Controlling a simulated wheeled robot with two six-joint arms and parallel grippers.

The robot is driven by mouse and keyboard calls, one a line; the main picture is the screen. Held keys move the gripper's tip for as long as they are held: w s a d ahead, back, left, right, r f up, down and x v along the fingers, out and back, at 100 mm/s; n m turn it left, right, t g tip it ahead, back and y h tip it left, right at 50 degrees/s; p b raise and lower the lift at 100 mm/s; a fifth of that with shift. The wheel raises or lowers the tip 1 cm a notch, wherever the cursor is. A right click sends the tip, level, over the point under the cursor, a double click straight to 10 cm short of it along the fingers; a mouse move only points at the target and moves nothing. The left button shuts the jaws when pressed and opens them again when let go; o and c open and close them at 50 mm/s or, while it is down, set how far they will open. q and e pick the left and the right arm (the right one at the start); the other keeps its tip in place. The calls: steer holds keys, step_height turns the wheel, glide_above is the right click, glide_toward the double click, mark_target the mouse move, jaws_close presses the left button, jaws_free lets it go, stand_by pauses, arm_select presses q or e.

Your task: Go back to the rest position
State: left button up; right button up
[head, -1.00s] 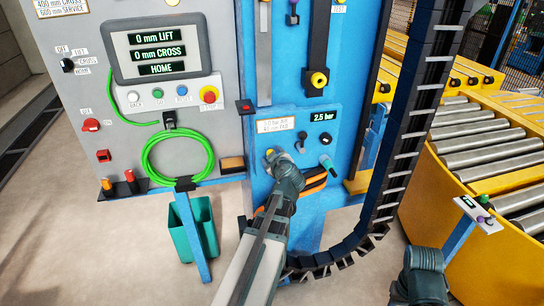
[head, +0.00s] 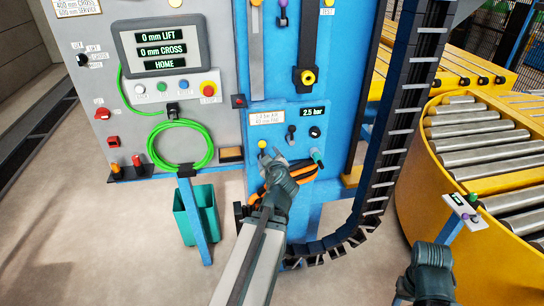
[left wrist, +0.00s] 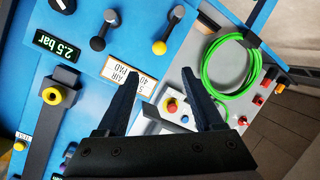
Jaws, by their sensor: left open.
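My left gripper (head: 270,158) is in front of the blue air panel (head: 318,139), low on the blue column. Its two dark fingers stand apart in the left wrist view (left wrist: 160,74), with nothing between them. A yellow knob (left wrist: 159,47) lies just beyond the fingertips, apart from them; it also shows in the head view (head: 262,144). A dark lever (left wrist: 103,30) sits beside it, and the display (left wrist: 58,46) reads 2.5 bar. My right arm shows only as a dark link at the lower right of the head view; its gripper is out of view.
A grey control panel (head: 215,50) with a green hose coil (head: 181,146) stands at left, above a teal bin (head: 185,225). A black cable chain (head: 400,130) curves down beside the column. A yellow roller conveyor (head: 430,210) is at right. Floor is clear at lower left.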

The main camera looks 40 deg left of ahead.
steer(key=shift+s+d, duration=0.15)
steer(key=shift+d, duration=0.1)
steer(key=shift+r, duration=0.1)
stand_by(0.3)
